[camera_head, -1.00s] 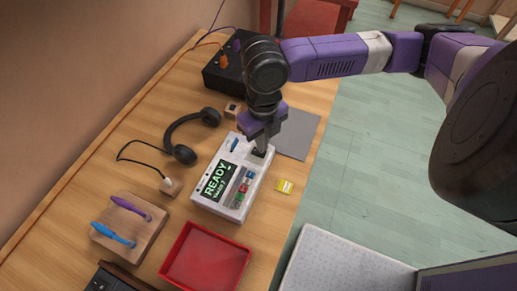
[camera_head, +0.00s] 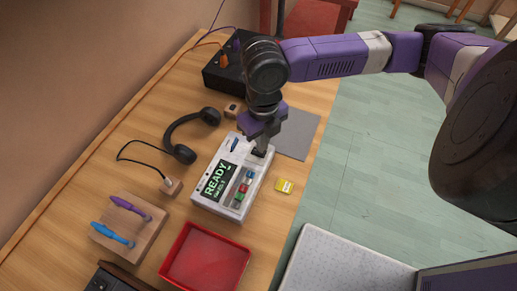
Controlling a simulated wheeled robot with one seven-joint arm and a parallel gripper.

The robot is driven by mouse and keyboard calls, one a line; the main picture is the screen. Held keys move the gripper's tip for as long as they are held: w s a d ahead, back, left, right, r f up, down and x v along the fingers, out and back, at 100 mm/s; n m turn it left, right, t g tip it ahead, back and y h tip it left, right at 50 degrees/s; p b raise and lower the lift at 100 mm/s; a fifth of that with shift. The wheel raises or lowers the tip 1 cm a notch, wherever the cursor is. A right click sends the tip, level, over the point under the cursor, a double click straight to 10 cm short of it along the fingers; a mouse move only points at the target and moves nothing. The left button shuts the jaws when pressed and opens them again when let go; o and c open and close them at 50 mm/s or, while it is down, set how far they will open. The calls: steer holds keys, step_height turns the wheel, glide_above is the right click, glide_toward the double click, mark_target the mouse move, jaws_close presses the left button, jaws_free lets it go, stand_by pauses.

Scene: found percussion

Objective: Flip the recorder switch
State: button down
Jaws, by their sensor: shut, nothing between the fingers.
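The recorder (camera_head: 210,204) is a pale box on the wooden table, with a dark screen (camera_head: 216,181) reading "READY" in green. A row of small coloured buttons (camera_head: 243,188) sits to the right of the screen. The switch is not clearly visible and may be hidden by my gripper.
Black headphones (camera_head: 184,153) lie left of the recorder. A red tray (camera_head: 206,262) and a wooden block with purple and blue handles (camera_head: 150,232) are nearer. A yellow item (camera_head: 285,186) lies right. A black box (camera_head: 222,75) and grey mat (camera_head: 298,138) are farther back.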

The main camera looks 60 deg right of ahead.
steer(key=shift+f+b, duration=0.7)
steer(key=shift+f, duration=0.2)
stand_by(0.4)
steer(key=shift+r, duration=0.15)
steer(key=shift+r+p, duration=2.75)
steer(key=shift+r, duration=0.65)
